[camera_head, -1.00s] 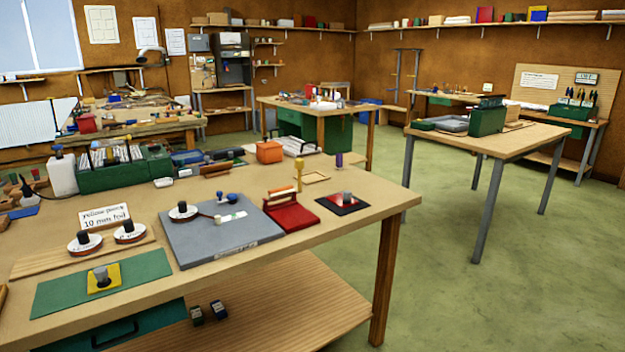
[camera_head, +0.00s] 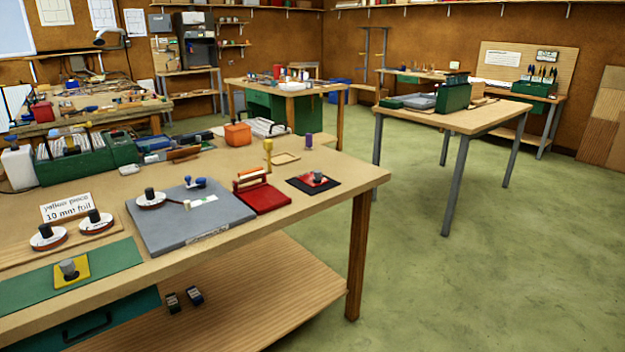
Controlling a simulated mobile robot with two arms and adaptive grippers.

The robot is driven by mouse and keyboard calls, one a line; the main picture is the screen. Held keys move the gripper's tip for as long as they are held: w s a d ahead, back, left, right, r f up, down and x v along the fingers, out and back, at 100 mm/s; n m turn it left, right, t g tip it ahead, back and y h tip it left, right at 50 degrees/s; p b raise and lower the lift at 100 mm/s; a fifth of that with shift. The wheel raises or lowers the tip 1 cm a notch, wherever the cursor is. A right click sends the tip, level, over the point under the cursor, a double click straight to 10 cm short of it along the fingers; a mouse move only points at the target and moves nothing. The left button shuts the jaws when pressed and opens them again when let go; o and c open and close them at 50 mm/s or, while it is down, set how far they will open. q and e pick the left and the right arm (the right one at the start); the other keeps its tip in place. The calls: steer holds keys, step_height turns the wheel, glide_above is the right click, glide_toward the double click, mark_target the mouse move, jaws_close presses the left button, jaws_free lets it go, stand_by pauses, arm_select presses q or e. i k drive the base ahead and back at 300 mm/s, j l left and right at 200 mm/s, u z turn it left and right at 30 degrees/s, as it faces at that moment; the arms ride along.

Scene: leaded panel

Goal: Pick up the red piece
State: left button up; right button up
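The red piece (camera_head: 308,178) is a small flat red shape with a grey knob on top. It lies on a black mat (camera_head: 298,187) near the right end of the front workbench (camera_head: 340,172). A yellow piece (camera_head: 81,274) with a similar grey knob lies on a green mat (camera_head: 115,261) at the bench's front left. Neither of my grippers is in view.
Left of the black mat are a red tray-like fixture (camera_head: 265,201) and a grey board (camera_head: 165,229) with a foil reel. A sign (camera_head: 67,207) reads "yellow piece 10 mm foil". A second table (camera_head: 470,118) stands at the right. The green floor (camera_head: 450,285) between is clear.

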mark_target(312, 174)
steer(key=i+l+u, duration=0.35)
steer(key=i, duration=0.45)
steer(key=i+l+u, duration=0.3)
steer(key=i+l, duration=0.45)
